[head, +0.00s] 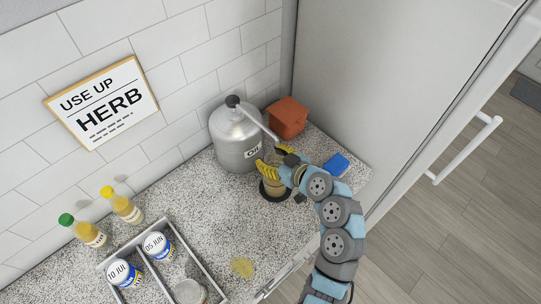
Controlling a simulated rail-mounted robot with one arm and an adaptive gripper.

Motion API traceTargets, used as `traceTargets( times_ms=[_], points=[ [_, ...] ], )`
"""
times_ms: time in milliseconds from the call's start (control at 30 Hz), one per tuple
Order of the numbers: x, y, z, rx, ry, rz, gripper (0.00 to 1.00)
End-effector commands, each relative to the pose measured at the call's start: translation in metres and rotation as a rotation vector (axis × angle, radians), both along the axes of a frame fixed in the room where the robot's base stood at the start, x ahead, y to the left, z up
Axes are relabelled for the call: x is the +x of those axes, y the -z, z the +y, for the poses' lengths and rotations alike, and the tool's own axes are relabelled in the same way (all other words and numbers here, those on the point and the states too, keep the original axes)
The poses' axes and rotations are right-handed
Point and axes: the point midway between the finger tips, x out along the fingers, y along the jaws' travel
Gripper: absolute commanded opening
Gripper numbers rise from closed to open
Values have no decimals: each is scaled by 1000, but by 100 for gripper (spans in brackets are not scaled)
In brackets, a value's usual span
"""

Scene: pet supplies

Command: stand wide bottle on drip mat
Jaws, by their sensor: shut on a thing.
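The wide bottle (272,188) is tan and short in the head view, partly hidden by my gripper. My gripper (273,163), with yellow fingers, is shut on its upper part from the right. The bottle looks upright. A dark round drip mat (275,199) lies on the speckled counter directly below the bottle, with only its rim showing. I cannot tell whether the bottle's base touches the mat or is slightly above it.
A large metal oil can (233,140) stands close behind left, its spout reaching towards my gripper. A terracotta block (287,117) and blue sponge (336,164) are nearby. Two small bottles (122,205) (83,231), a divided tray (183,238) with jars, and a yellowish spill (242,267) lie left.

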Motion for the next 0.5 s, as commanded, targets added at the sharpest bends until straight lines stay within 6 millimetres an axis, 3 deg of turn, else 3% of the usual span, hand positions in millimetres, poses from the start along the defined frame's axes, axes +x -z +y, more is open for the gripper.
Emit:
traceTargets(
  times_ms=[200, 233, 300, 333, 500],
  points=[
    [0, 2, 0, 1, 0, -2, 22],
    [0, 2, 0, 1, 0, -1, 68],
    [0, 1, 0, 1, 0, -1, 88],
    [0, 1, 0, 1, 0, -1, 94],
    [0, 1, 0, 0, 0, 0, 94]
  ],
)
